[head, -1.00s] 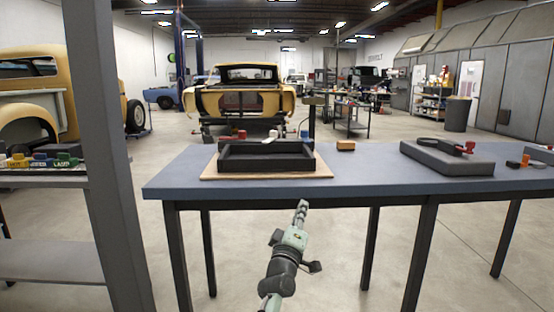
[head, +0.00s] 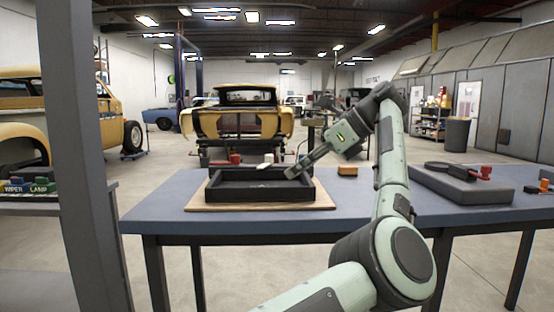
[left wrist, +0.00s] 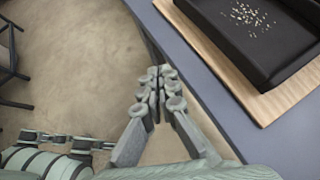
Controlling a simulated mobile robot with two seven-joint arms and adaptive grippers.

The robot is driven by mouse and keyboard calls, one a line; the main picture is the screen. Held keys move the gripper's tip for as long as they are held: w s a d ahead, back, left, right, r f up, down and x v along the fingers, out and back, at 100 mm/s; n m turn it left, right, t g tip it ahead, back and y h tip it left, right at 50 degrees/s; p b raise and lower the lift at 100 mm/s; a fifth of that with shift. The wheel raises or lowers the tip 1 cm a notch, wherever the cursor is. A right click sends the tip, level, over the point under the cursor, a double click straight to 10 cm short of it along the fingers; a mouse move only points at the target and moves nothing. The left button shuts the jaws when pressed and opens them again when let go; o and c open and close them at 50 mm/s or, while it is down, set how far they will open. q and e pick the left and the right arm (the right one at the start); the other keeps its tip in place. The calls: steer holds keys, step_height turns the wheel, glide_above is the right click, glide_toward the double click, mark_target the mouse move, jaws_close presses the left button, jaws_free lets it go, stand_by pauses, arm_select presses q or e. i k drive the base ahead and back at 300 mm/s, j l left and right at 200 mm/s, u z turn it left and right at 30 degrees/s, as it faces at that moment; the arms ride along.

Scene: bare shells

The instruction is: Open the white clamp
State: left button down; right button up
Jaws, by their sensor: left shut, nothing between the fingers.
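A small white piece (head: 265,164), probably the white clamp, shows at the back rim of the black tray (head: 228,198). It is too small to tell its shape or whether it is open. My left gripper (head: 291,173) is shut and empty. In the head view its fingertips point left and overlap the tray's right side. In the left wrist view the gripper (left wrist: 158,75) is over the floor beside the table edge, with the tray (left wrist: 268,70) at upper right and the clamp out of sight. My right gripper is not in view.
The tray lies on a wooden board (head: 213,208) on the blue-grey table (head: 160,216). It holds pale bits (left wrist: 250,17). A red piece (head: 234,158) is behind it. An orange block (head: 347,170) is right of it. A dark slab (head: 450,186) lies at right. A grey post (head: 75,150) stands left.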

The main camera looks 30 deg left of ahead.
mark_target(269, 158)
steer(key=i+j, duration=0.35)
steer(key=i, duration=0.15)
steer(key=i+j, duration=0.35)
steer(key=i, duration=0.15)
